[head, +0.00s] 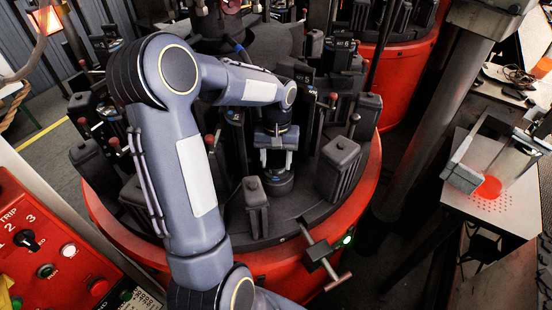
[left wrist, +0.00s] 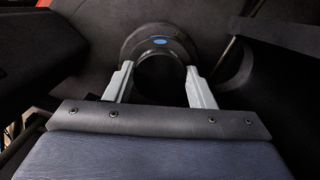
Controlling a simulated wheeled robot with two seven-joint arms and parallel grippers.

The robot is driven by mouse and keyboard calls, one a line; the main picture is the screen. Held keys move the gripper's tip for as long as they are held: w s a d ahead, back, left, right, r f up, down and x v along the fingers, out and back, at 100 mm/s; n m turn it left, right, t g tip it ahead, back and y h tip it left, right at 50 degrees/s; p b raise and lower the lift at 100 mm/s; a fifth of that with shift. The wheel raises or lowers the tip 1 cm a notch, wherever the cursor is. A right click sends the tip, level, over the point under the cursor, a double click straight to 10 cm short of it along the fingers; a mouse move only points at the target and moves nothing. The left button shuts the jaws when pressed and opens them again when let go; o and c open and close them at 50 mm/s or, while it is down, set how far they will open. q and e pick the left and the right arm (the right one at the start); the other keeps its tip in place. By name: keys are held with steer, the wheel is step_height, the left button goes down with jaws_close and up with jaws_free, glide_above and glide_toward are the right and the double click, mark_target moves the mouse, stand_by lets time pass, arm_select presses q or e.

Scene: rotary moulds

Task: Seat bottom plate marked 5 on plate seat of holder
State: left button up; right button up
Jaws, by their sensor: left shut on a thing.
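My left gripper (head: 276,160) is over the red-rimmed rotary table, its fingers pointing down between the dark moulds. In the left wrist view its two pale fingers (left wrist: 160,84) are apart, one on each side of a dark round piece (left wrist: 160,30) with a small blue mark. They are shut on this piece, which I take to be the bottom plate. No number 5 is readable on it. In the head view, a dark round part (head: 277,184) shows just below the fingers; I cannot tell whether it is the plate or the holder's seat. My right gripper is not in view.
Dark upright mould blocks (head: 340,165) and thin posts crowd around the gripper on the rotary table (head: 365,185). A smaller block (head: 256,205) stands close in front. A red control panel (head: 45,245) is at lower left. A perforated side table (head: 500,215) is at right.

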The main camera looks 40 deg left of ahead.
arm_select(q)
steer(key=o, duration=1.2)
steer(key=shift+o, duration=0.2)
steer(key=r, duration=0.7)
steer(key=shift+w+a+r, duration=0.25)
steer(key=shift+w+r, duration=0.15)
steer(key=r+p, duration=0.2)
step_height(320, 180, up, 5)
steer(key=p, duration=0.5)
glide_above(276, 160)
steer(key=shift+b, duration=0.3)
